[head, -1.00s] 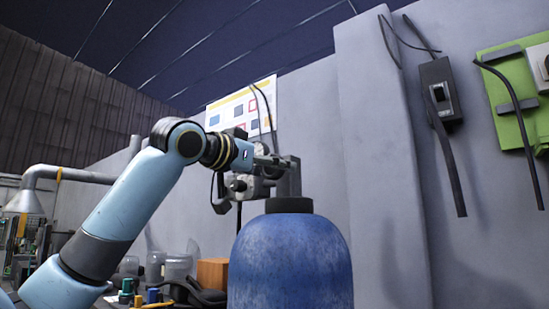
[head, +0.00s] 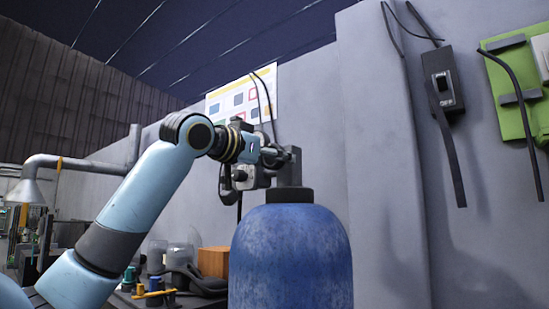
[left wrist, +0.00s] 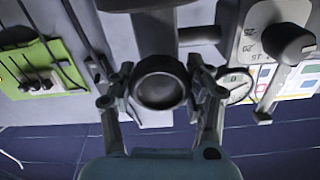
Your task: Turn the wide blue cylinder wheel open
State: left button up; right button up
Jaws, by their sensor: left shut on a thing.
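The wide blue cylinder (head: 290,258) stands upright with a dark collar and a grey valve (head: 288,174) on top. My left gripper (head: 276,156) reaches the upper part of the valve from the left. In the left wrist view, a round dark wheel (left wrist: 160,83) sits between the two fingers of the left gripper (left wrist: 158,92), which are shut on its sides. In the head view the wheel is mostly hidden by the fingers. My right gripper is in neither view.
A gauge (left wrist: 236,87) and a dark handle (left wrist: 285,60) are right of the fingers in the wrist view. A switch box (head: 446,90) and green panel (head: 514,85) hang on the wall. An orange-brown box (head: 213,262) and jars stand left of the cylinder.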

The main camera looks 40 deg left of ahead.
pick_arm(q)
jog(key=shift+n, duration=0.4)
jog(key=n, duration=0.5)
jog(key=shift+p, duration=0.4)
jog(key=n, duration=0.6)
jog(key=n+b, duration=0.1)
jog(key=n, duration=0.5)
jog(key=shift+n, duration=0.3)
jog(key=n+b, duration=0.1)
jog(key=n, duration=0.4)
jog(key=shift+n, duration=0.3)
